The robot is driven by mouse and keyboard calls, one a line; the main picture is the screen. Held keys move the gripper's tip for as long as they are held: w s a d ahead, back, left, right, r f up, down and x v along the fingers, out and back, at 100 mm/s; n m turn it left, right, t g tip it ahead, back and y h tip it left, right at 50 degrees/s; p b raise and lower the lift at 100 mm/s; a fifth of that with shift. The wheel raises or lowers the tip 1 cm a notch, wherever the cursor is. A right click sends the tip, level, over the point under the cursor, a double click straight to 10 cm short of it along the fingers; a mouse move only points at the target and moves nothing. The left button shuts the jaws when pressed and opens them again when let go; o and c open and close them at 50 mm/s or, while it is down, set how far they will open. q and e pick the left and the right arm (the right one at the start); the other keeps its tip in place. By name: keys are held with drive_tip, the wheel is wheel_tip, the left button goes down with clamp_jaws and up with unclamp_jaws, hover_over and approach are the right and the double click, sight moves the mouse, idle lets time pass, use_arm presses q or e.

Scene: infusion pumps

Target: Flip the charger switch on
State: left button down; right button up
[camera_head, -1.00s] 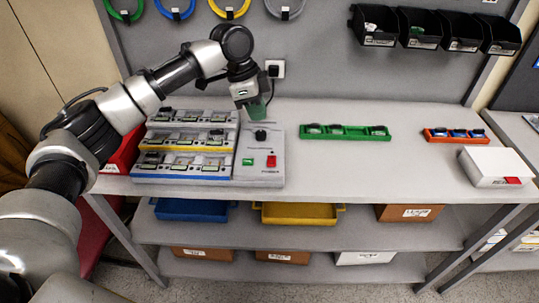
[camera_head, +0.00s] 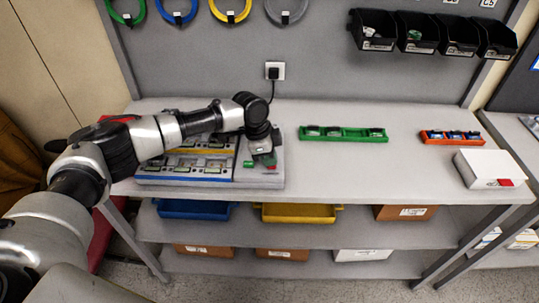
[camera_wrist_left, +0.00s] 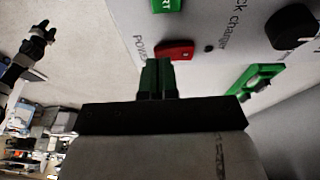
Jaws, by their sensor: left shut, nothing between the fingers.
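The charger (camera_head: 240,183) is a grey box with rows of battery bays on its left and a control panel on its right. The red power switch (camera_wrist_left: 174,49) shows in the wrist view beside the "POWER" lettering, just ahead of my fingertips. My left gripper (camera_head: 265,163) is low over the panel, partly covering it in the head view. Its green fingers (camera_wrist_left: 157,68) are shut and empty, very near the switch; I cannot tell if they touch it. A green START button (camera_wrist_left: 167,4) and a black knob (camera_wrist_left: 291,27) show too. A small, dark gripper (camera_wrist_left: 38,35), apparently my right, is far from the charger.
A green battery tray (camera_head: 343,139) and an orange one (camera_head: 452,137) lie farther right on the table. A white box (camera_head: 488,168) stands at the right end. Black bins (camera_head: 418,45) hang on the back panel. The table between charger and green tray is clear.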

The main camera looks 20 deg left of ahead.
use_arm(q)
drive_tip(key=shift+f, duration=0.2)
drive_tip(key=shift+s+d+f, duration=0.1)
drive_tip(key=shift+s+f, duration=0.1)
drive_tip(key=shift+w, duration=0.15)
drive_tip(key=shift+w+a+r, duration=0.25)
drive_tip(key=shift+w+r, duration=0.05)
drive_tip(key=shift+w, duration=0.35)
